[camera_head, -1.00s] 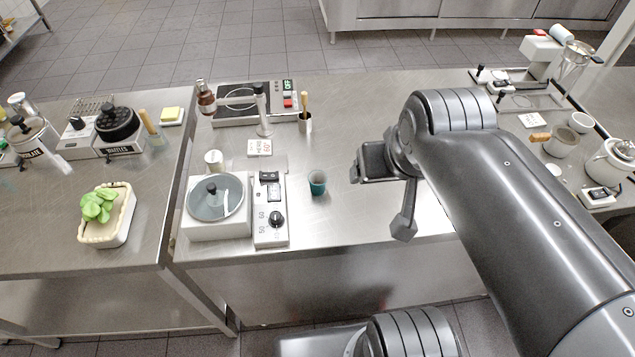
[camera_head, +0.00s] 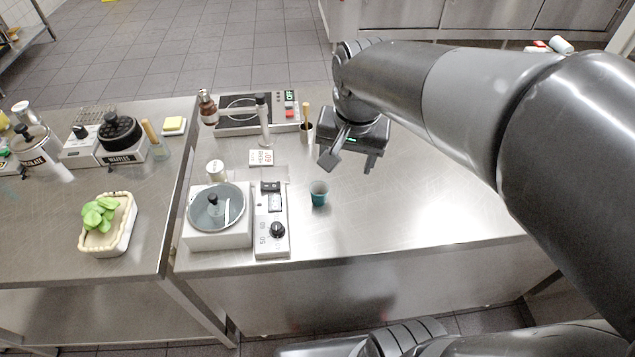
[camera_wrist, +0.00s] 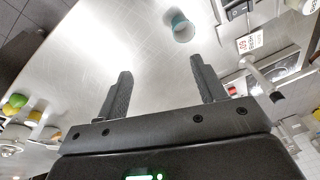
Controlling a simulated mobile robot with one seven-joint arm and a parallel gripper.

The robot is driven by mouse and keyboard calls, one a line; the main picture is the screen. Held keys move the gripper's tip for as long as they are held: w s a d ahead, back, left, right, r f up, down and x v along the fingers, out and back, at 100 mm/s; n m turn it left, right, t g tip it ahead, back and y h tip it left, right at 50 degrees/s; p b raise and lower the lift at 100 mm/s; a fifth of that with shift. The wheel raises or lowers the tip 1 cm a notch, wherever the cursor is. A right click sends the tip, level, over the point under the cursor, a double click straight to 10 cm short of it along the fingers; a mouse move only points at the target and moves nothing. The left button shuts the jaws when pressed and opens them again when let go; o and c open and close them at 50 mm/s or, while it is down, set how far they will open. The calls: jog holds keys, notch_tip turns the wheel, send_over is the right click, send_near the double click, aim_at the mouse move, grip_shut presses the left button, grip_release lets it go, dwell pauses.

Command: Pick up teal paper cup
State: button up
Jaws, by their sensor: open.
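The teal paper cup (camera_head: 319,194) stands upright on the steel counter (camera_head: 400,215), right of the white hot plate unit. It also shows near the top of the wrist view (camera_wrist: 181,27), ahead of the fingers and a little right of the middle between them. My gripper (camera_head: 345,163) is above the counter, up and to the right of the cup in the head view, apart from it. In the wrist view its two fingers (camera_wrist: 162,90) are spread wide with nothing between them.
The counter right of the cup is clear.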

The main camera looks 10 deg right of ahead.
jog(key=m+g, duration=0.2)
send_over(319, 191)
jog(key=s, duration=0.2)
notch_tip(319, 191, down, 5)
jog(key=f, duration=1)
jog(key=shift+w+f, duration=0.2)
jog(key=shift+f, duration=0.1)
jog(key=c, duration=1)
